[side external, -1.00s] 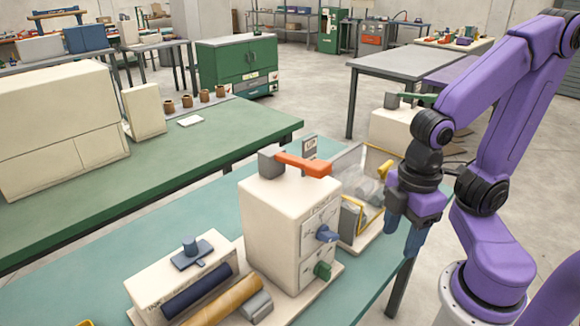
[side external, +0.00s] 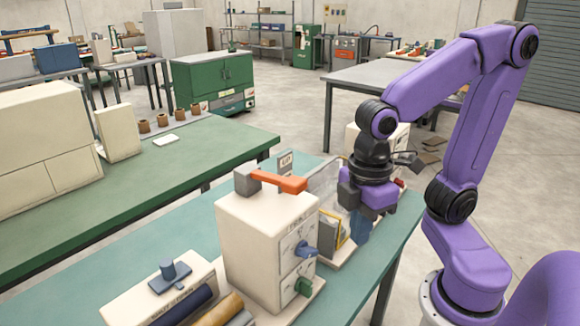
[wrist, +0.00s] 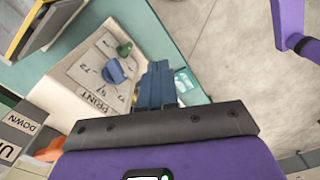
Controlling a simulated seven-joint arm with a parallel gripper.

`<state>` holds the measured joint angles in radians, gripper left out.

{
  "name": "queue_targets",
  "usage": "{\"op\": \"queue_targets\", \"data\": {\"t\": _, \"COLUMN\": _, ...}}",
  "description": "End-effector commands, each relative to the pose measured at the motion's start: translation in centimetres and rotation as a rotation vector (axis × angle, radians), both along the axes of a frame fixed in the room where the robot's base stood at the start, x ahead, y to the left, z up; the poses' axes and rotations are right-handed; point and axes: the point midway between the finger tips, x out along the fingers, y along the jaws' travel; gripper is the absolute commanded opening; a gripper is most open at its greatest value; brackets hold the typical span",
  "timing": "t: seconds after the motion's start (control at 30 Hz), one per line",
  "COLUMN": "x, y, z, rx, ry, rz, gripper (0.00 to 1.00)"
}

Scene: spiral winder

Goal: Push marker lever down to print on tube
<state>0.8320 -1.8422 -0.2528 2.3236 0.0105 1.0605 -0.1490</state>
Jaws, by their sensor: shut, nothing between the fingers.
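The cream marker box (side external: 245,240) stands on the teal table, with an orange lever (side external: 280,182) lying across its top. In the wrist view, the box face (wrist: 95,75) reads PRINT, and part of the orange lever (wrist: 50,150) shows at lower left beside UP and DOWN labels. My gripper (side external: 360,228) hangs fingers down, to the right of the box and apart from the lever. Its blue fingers also show in the wrist view (wrist: 157,88), shut and empty. I cannot make out a tube under the lever.
The box front has a blue knob (side external: 307,250) and a green knob (side external: 303,287). A yellow-edged frame and a clear panel (side external: 325,178) stand behind the box. A tan roll (side external: 222,308) lies at front left.

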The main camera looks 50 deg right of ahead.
Motion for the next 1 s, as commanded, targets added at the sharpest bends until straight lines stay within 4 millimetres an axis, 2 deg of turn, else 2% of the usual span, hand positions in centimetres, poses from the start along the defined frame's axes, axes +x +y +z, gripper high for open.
{"op": "queue_targets", "data": {"t": 0.03, "x": 1.2, "y": 0.7, "z": 1.1, "rx": 0.001, "ry": 0.002, "rz": 0.011, "gripper": 0.0}}
{"op": "queue_targets", "data": {"t": 0.2, "x": 4.7, "y": 2.0, "z": 4.8, "rx": -0.01, "ry": 0.021, "rz": 0.076, "gripper": 0.0}}
{"op": "queue_targets", "data": {"t": 0.4, "x": 8.4, "y": 2.6, "z": 8.8, "rx": -0.015, "ry": 0.044, "rz": 0.151, "gripper": 0.0}}
{"op": "queue_targets", "data": {"t": 0.7, "x": 13.2, "y": 2.2, "z": 15.0, "rx": -0.008, "ry": 0.083, "rz": 0.268, "gripper": 0.0}}
{"op": "queue_targets", "data": {"t": 1.0, "x": 16.1, "y": 0.6, "z": 19.9, "rx": 0.008, "ry": 0.113, "rz": 0.379, "gripper": 0.0}}
